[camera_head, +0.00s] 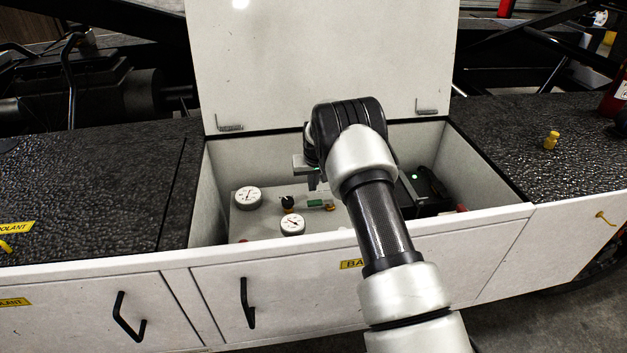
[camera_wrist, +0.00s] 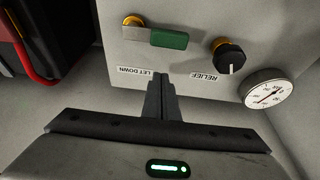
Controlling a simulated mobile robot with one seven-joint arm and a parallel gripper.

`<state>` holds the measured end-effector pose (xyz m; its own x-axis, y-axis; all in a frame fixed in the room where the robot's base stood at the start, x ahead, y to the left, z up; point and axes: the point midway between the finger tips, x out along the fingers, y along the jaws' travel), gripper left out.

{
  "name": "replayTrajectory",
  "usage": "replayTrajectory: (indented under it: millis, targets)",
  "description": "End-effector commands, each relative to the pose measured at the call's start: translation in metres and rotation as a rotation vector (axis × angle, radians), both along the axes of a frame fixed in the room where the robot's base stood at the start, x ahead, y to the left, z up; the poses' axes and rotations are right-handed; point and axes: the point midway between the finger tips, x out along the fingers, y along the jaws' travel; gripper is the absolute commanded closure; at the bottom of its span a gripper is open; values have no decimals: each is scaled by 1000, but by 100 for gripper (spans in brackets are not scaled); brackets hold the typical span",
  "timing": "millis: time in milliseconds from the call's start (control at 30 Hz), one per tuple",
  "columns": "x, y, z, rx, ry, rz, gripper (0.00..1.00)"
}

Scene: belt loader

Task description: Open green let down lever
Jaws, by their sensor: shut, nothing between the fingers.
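The green let down lever (camera_wrist: 168,39) sits on a light panel in the wrist view, with a grey shank running left to a brass fitting (camera_wrist: 133,20). A "LET DOWN" label (camera_wrist: 144,72) is just below it in that view. In the head view the lever (camera_head: 315,203) lies flat on the panel inside the open compartment. My gripper (camera_wrist: 160,78) is shut and empty, its fingertips beside the label and a little apart from the lever in the picture. In the head view my gripper (camera_head: 313,184) is above the panel, partly hidden by my wrist.
A black relief knob (camera_wrist: 229,56) and a white gauge (camera_wrist: 267,89) are beside the lever. Another gauge (camera_head: 248,197) stands at left. A black box (camera_head: 425,190) is at the compartment's right. The raised white lid (camera_head: 320,60) stands behind; the front wall (camera_head: 270,250) is close to my arm.

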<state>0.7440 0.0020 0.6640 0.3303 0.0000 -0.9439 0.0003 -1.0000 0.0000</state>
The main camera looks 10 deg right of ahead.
Motion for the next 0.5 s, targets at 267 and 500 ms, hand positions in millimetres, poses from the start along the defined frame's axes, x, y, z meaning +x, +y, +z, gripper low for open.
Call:
replayTrajectory:
  millis: [267,500]
  targets:
    - [-25,0,-2,1,0,-2,100]
    - [-39,0,-2,0,0,0,100]
